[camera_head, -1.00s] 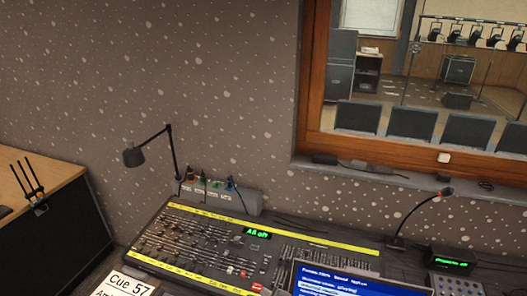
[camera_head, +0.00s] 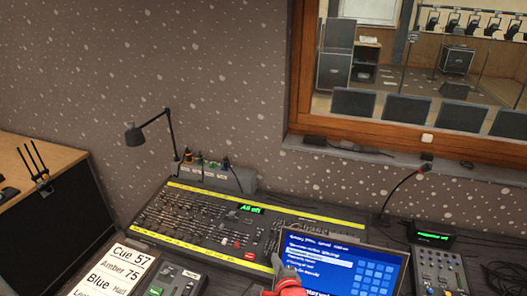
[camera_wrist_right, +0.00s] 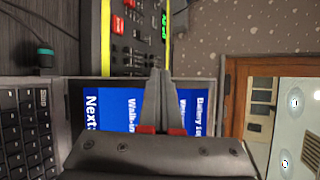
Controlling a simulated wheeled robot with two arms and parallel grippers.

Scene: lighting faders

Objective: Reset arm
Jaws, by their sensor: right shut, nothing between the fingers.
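My right gripper (camera_head: 285,272) is low in the head view, in front of the left edge of a blue-screen monitor (camera_head: 340,268). In the right wrist view its two grey fingers (camera_wrist_right: 160,76) are together with nothing between them. They overlap the blue screen (camera_wrist_right: 118,108) there; I cannot tell the gap to it. The lighting console (camera_head: 200,222), with rows of faders, a yellow strip and a green display (camera_head: 252,208), lies behind the gripper and apart from it. My left gripper is in neither view.
A gooseneck lamp (camera_head: 135,135) stands behind the console and a microphone (camera_head: 423,169) to its right. A cue sheet (camera_head: 118,268) lies front left. A keyboard (camera_wrist_right: 20,130) shows in the wrist view. A window (camera_head: 420,80) is in the back wall.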

